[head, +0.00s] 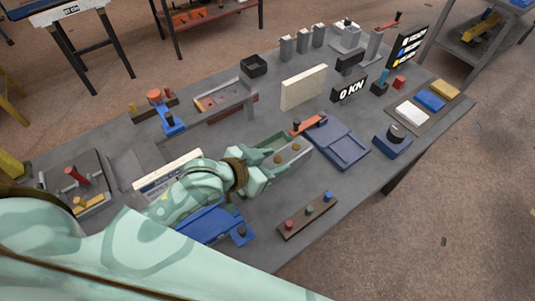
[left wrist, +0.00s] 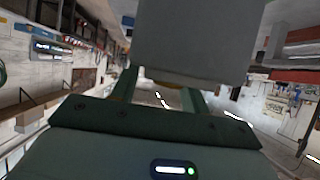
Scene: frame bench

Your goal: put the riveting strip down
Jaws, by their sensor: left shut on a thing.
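My left gripper (head: 274,161) reaches in from the lower left over the middle of the bench. It is shut on the riveting strip (head: 294,155), a light grey piece with copper-coloured round spots on top. In the left wrist view the strip shows as a plain grey block (left wrist: 195,45) between the green fingers (left wrist: 165,92). The strip's near end is hidden by the gripper in the head view. I cannot tell whether the strip touches the bench. My right gripper is not in view.
A blue plate fixture (head: 340,145) with an orange-handled lever (head: 308,124) lies just right of the strip. A brown strip with coloured pegs (head: 307,216) lies in front. A cream block (head: 304,87) and a "0 KN" display (head: 349,90) stand behind. Bare grey bench (head: 355,185) lies to the front right.

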